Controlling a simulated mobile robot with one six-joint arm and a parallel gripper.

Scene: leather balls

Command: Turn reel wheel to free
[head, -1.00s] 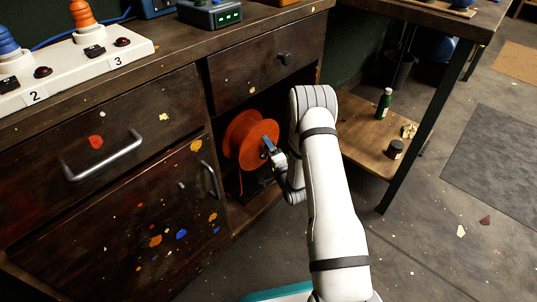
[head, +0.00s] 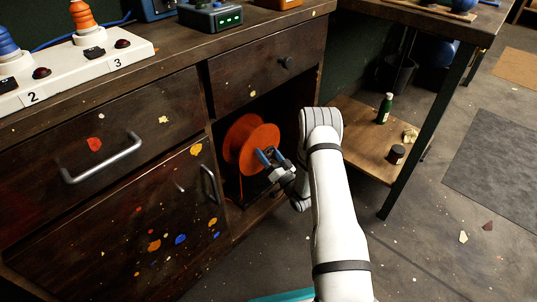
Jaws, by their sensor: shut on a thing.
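The orange reel wheel (head: 243,138) stands upright inside the dark open compartment of the wooden cabinet. Its round right flange (head: 262,140) faces my arm. My gripper (head: 267,156), with bluish fingers, is at the lower front edge of this flange, coming from the right. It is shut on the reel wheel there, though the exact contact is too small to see. A dark stand below the reel is mostly in shadow.
The cabinet door with a metal handle (head: 209,184) is left of the compartment, and a drawer (head: 265,68) is above it. A low wooden shelf (head: 350,135) with a green bottle (head: 384,108) and a dark jar (head: 396,154) is to the right. Floor is free in front.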

